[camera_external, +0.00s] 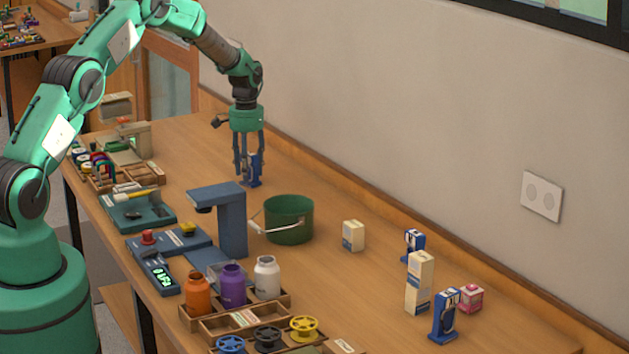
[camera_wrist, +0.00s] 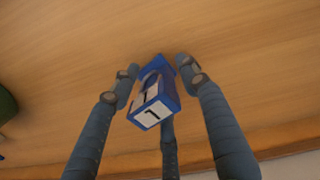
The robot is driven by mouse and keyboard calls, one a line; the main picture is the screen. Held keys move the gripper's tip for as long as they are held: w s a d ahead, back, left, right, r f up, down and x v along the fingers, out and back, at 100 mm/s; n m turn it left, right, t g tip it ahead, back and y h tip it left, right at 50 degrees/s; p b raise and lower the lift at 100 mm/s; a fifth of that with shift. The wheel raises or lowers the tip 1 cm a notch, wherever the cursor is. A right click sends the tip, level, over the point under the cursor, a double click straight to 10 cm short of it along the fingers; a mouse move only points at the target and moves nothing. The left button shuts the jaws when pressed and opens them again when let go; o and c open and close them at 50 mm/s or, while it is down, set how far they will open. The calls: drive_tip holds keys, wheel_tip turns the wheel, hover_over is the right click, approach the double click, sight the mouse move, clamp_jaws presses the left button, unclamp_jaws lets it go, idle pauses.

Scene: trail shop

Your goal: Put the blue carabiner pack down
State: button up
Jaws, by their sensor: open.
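A blue carabiner pack (camera_external: 255,168) with a white label stands near the far end of the table, toward the wall; it appears to rest on the wood. It also shows in the wrist view (camera_wrist: 155,104), upright between my fingers. My gripper (camera_external: 247,170) points down around the pack, fingers open. In the wrist view my gripper (camera_wrist: 155,75) has fingers on both sides of the pack and one behind it. Whether any finger touches the pack is hard to tell. Two similar blue packs stand at the right, one farther back (camera_external: 414,243) and one nearer (camera_external: 444,318).
A green bucket (camera_external: 289,222) and a blue-grey stand (camera_external: 232,222) are nearer the camera. Bottles and spools line the front edge. Bare wood surrounds the held area.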

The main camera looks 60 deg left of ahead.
drive_tip(key=shift+r, duration=0.2)
wheel_tip(320, 180, up, 12)
drive_tip(key=shift+f+p, duration=0.1)
drive_tip(key=shift+p, duration=0.85)
idle(0.3)
